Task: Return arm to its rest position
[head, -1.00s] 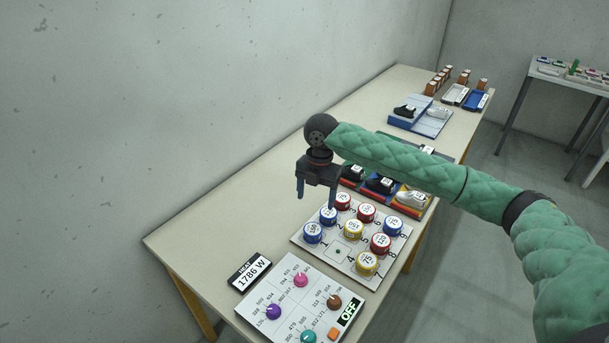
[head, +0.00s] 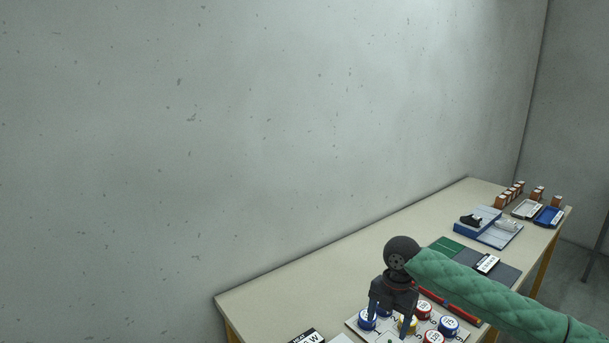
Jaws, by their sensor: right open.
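My right arm, in a green quilted sleeve (head: 490,302), comes in from the lower right of the head view. My right gripper (head: 388,318) points down over the board of round cans (head: 352,322). Its fingers are apart with nothing seen held between them. My left gripper is not in view.
The long table (head: 285,294) runs along a bare grey wall (head: 200,150). Farther along are a green and grey mat (head: 497,270), a blue tray with shoes (head: 478,233), a white tray (head: 527,209), another blue tray (head: 548,217) and several brown bottles (head: 510,195).

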